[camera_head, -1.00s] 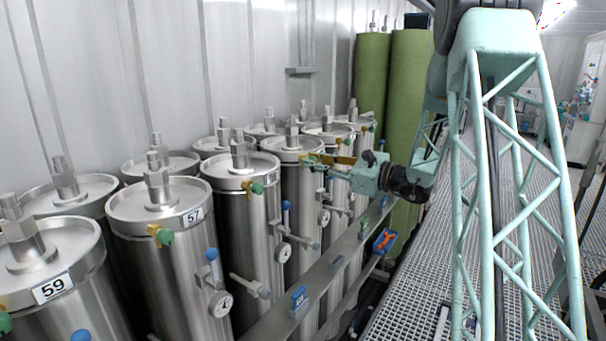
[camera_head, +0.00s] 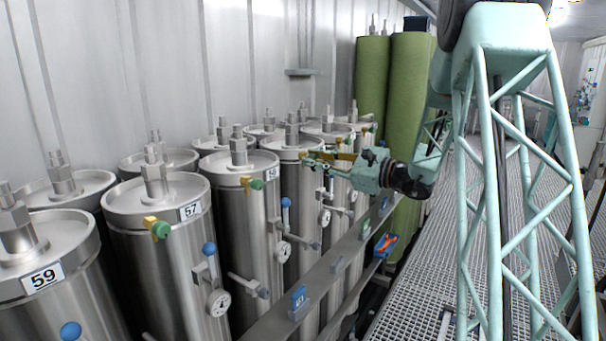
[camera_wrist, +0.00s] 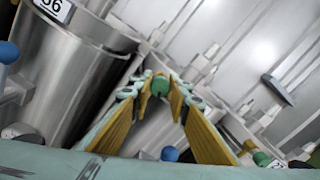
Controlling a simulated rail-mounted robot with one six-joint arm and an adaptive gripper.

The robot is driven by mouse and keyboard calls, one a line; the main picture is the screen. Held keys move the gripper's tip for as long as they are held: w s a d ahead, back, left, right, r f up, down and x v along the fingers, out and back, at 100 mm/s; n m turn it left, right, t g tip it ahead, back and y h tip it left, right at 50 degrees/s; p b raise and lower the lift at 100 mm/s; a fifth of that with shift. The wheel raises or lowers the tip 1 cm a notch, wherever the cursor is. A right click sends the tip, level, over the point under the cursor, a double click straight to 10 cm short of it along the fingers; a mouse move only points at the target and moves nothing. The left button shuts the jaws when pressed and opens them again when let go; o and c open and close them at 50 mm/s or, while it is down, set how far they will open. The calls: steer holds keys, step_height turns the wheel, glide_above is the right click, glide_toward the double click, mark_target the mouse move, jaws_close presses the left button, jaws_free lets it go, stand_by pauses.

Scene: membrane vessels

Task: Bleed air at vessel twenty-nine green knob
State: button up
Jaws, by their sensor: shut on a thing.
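My gripper (camera_head: 308,159) is at the upper front of a steel vessel (camera_head: 293,205), just behind the one labelled 56. In the wrist view, its yellow-padded fingers (camera_wrist: 161,84) are shut on a small green knob (camera_wrist: 161,88), which shows between the fingertips. In the head view the fingers hide that knob. I cannot read this vessel's number, so I cannot tell whether it is twenty-nine.
Nearer vessels carry labels 59 (camera_head: 43,278) and 57 (camera_head: 190,210). Blue-handled valves (camera_head: 209,249) and gauges (camera_head: 218,303) stick out in front. A grey rail (camera_head: 330,262) runs along the row. Grated floor (camera_head: 410,285) lies to the right.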

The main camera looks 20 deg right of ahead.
steer(key=shift+f+n+b, duration=0.1)
steer(key=shift+n+b, duration=1.6)
steer(key=shift+b, duration=1.45)
steer(key=shift+n, duration=1.3)
steer(key=shift+r+m+p, duration=0.2)
steer(key=shift+m+p, duration=0.1)
steer(key=shift+p, duration=0.35)
steer(key=shift+m+p, duration=0.9)
steer(key=shift+p, duration=0.2)
steer(key=shift+m+p, duration=0.9)
steer(key=shift+p, duration=0.05)
steer(key=shift+f, duration=0.1)
